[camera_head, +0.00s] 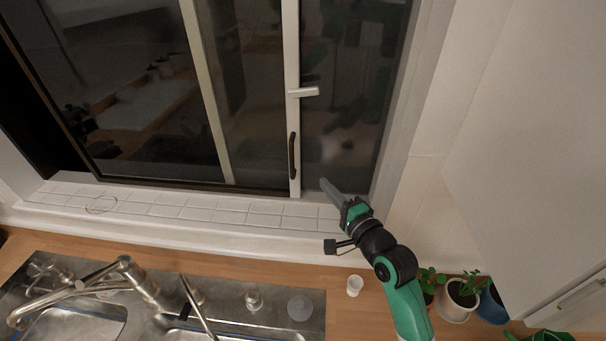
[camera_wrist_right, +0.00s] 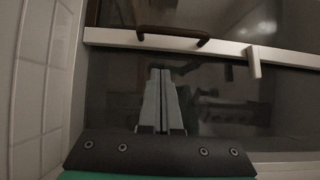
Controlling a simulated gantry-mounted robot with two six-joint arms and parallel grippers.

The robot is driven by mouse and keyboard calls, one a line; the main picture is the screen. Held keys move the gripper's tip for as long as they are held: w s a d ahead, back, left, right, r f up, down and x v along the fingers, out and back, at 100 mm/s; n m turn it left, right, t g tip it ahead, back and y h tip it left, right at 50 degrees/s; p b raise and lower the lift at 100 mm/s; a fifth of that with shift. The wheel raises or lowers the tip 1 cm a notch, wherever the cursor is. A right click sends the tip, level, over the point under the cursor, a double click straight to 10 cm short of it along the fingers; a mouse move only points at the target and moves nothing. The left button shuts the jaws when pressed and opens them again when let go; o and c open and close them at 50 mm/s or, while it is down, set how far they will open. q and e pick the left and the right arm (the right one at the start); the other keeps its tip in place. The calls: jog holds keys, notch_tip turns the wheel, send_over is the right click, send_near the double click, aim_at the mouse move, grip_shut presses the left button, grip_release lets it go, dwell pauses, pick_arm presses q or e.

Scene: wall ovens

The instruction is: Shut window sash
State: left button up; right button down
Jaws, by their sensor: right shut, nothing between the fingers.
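The window sash (camera_head: 292,60) has a white vertical frame with a dark curved handle (camera_head: 292,156) and a white latch lever (camera_head: 304,92). Dark glass lies on both sides of it. A second pale upright (camera_head: 206,90) stands further left. My right gripper (camera_head: 325,184) is shut and empty, to the right of the sash's lower end, in front of the right-hand pane. In the right wrist view, the fingertips of my right gripper (camera_wrist_right: 161,74) point toward the sash frame (camera_wrist_right: 110,38). The dark handle (camera_wrist_right: 174,35) lies beyond them. My left gripper is not in view.
A white tiled sill (camera_head: 180,205) runs below the window. Below it are a sink with a metal faucet (camera_head: 125,265), a small white cup (camera_head: 354,285) and potted plants (camera_head: 460,295) on the wooden counter. A white wall (camera_head: 440,100) bounds the right side.

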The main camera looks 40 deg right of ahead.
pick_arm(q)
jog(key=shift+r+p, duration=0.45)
pick_arm(e)
jog(key=w+a, duration=0.1)
jog(key=w, duration=0.6)
jog(key=shift+w, duration=0.35)
jog(key=shift+a, duration=0.1)
